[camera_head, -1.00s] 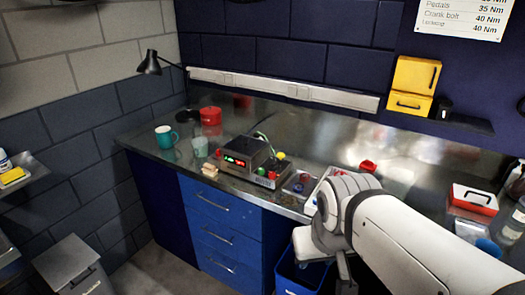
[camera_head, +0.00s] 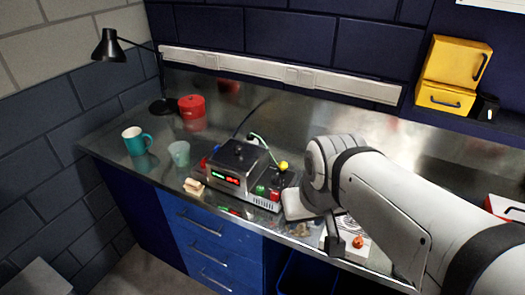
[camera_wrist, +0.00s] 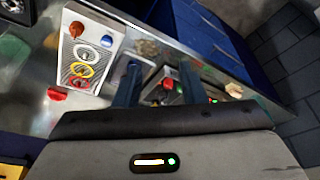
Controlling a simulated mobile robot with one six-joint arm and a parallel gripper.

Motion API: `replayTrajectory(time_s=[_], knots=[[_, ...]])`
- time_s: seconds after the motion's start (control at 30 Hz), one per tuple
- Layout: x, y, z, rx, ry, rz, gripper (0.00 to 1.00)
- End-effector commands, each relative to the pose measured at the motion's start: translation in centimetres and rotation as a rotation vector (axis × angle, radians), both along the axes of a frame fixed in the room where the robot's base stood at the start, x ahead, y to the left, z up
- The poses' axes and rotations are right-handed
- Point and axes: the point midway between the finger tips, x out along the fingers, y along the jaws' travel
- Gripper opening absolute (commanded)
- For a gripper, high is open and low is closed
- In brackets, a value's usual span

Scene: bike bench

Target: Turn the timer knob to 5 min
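A grey box device (camera_head: 238,168) stands on the steel bench, with a lit green and red display (camera_head: 226,180) on its front. A green knob or button (camera_head: 260,190) and a red one (camera_head: 274,195) sit at its right front, with a yellow one (camera_head: 284,165) behind. I cannot tell which part is the timer knob. In the wrist view, my gripper (camera_wrist: 159,70) has two dark fingers apart, with nothing held. The device's red button (camera_wrist: 168,84) and part of its box show between and beyond them. My arm covers the bench right of the device.
A teal mug (camera_head: 132,140), a pale green cup (camera_head: 180,153), a red tin (camera_head: 192,106) and a black lamp (camera_head: 110,48) stand left. A small tan block (camera_head: 194,187) lies near the front edge. Yellow boxes (camera_head: 452,70) are right.

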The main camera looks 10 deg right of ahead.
Motion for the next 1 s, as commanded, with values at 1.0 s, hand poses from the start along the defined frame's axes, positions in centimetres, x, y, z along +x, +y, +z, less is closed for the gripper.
replayTrajectory(time_s=[1.0], knots=[[26.1,-0.7,-5.1,-0.116,0.276,0.951,0.37]])
